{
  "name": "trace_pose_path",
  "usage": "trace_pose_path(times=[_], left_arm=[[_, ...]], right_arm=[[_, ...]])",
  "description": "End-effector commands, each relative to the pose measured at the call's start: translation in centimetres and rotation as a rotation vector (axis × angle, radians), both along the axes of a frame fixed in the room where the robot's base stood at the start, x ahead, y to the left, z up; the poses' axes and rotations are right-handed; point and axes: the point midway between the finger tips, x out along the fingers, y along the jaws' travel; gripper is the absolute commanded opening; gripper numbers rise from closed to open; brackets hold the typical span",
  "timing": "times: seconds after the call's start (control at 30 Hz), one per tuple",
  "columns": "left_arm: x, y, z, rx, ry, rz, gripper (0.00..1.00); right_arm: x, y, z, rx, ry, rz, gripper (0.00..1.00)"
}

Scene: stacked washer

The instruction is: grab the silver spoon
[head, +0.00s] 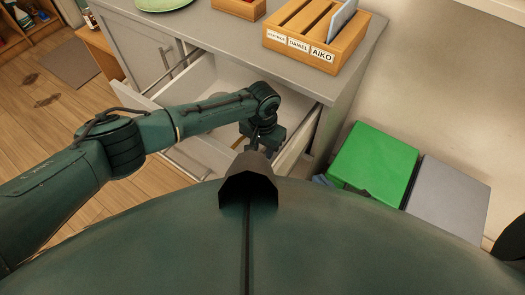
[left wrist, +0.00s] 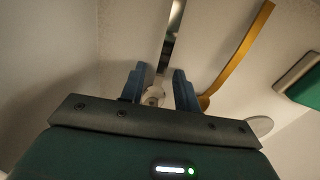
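In the left wrist view, a thin silver utensil, which looks like the silver spoon's handle (left wrist: 171,40), lies on the pale drawer floor. It runs away from the gap between my left gripper's blue fingers (left wrist: 158,88). The fingers are apart. A pale round piece shows between them; I cannot tell whether it is part of the spoon. In the head view my left arm reaches into the open drawer (head: 290,157), and its gripper (head: 258,146) is mostly hidden by my own body. Blue tips, seemingly of my right gripper (head: 322,180), show beside the drawer, mostly hidden.
A golden-brown utensil (left wrist: 243,48) lies right of the spoon. A green-and-white object (left wrist: 303,82) is at the right edge. On the grey counter (head: 225,38) stand a wooden name-labelled rack (head: 315,35) and a green plate (head: 160,3). Green (head: 375,160) and grey (head: 448,197) boxes stand right of the drawer.

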Motion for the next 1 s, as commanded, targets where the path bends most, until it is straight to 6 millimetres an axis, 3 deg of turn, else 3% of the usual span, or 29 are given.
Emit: trace_pose_path(times=[0.37,0.77,1.0], left_arm=[[0.0,0.0,0.0,0.001,-0.001,0.001,0.0],[0.0,0.0,0.1,0.0,0.0,0.001,0.0],[0.1,0.1,2.1,0.0,-0.002,0.0,0.0]], right_arm=[[-0.1,0.0,-0.3,-0.003,0.008,0.003,0.0],[-0.3,0.2,-0.6,-0.003,0.016,0.006,0.0],[-0.4,0.3,-0.2,-0.001,0.026,0.009,0.0]])
